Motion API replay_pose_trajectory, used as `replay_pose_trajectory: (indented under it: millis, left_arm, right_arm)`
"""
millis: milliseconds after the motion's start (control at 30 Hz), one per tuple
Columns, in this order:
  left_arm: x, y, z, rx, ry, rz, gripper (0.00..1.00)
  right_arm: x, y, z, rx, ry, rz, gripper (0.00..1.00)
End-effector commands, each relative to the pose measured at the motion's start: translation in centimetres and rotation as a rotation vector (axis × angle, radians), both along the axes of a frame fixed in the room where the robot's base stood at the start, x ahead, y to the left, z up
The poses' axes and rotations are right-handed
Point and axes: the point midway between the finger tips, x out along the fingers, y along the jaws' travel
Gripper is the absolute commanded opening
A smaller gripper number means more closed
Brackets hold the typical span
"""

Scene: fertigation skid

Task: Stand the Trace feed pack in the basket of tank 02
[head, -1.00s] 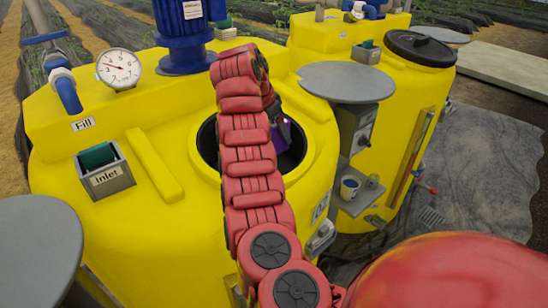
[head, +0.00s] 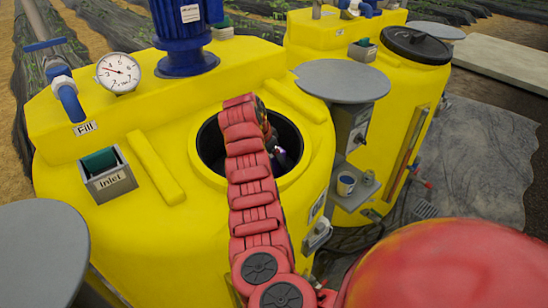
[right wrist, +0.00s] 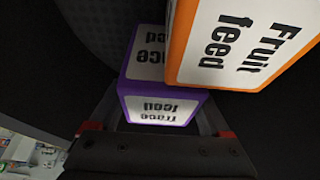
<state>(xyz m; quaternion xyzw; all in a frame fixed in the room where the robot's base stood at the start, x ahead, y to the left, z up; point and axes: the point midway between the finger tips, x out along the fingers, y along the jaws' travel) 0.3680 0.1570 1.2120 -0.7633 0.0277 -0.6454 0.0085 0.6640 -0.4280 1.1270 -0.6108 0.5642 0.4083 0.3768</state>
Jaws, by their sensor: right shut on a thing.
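The Trace feed pack (right wrist: 158,108) is a white box with purple edges, held between the fingers of my right gripper (right wrist: 160,122) in the right wrist view. In the head view my right arm reaches down into the round dark opening of the near yellow tank (head: 205,148). The gripper (head: 277,156) shows only in part there, below the rim. An orange-edged Fruit feed pack (right wrist: 240,42) stands close beside the Trace pack, overlapping it in the picture. The basket is too dark to make out. My left gripper is not in view.
A grey round lid (head: 342,81) sits to the right of the opening. A blue motor (head: 185,35), a pressure gauge (head: 118,72) and an Inlet box (head: 106,173) are on or behind the near tank. A second yellow tank (head: 408,75) stands behind right.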

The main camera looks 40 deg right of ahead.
Motion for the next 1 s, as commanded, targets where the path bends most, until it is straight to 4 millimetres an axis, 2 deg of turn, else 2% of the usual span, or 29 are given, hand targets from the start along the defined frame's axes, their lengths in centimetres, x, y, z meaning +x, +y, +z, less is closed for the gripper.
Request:
replay_pose_trajectory:
  millis: [33, 67, 167, 433, 533, 733, 900, 1000]
  left_arm:
    - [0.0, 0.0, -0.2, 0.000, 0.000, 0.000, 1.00]
    - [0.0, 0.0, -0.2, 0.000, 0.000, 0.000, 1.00]
    - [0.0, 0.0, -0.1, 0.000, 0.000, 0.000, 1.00]
    - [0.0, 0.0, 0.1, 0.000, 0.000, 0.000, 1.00]
    - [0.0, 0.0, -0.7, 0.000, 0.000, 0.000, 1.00]
    - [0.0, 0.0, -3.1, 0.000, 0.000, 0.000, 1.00]
    - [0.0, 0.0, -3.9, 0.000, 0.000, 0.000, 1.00]
    - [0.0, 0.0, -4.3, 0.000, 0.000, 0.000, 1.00]
  right_arm:
    - [0.0, 0.0, -0.1, -0.001, -0.001, 0.000, 0.00]
    - [0.0, 0.0, -0.2, 0.000, -0.001, 0.000, 0.83]
    - [0.0, 0.0, -0.1, 0.000, -0.001, 0.000, 1.00]
    - [0.0, 0.0, 0.2, 0.000, 0.000, 0.000, 1.00]
    - [0.1, 0.4, 0.6, 0.000, -0.003, 0.002, 1.00]
    - [0.0, 2.0, 4.2, 0.001, -0.009, 0.002, 1.00]
    - [-0.1, 3.3, 7.7, 0.003, -0.006, 0.001, 1.00]
    - [-0.2, 3.8, 8.9, 0.003, -0.001, 0.002, 1.00]
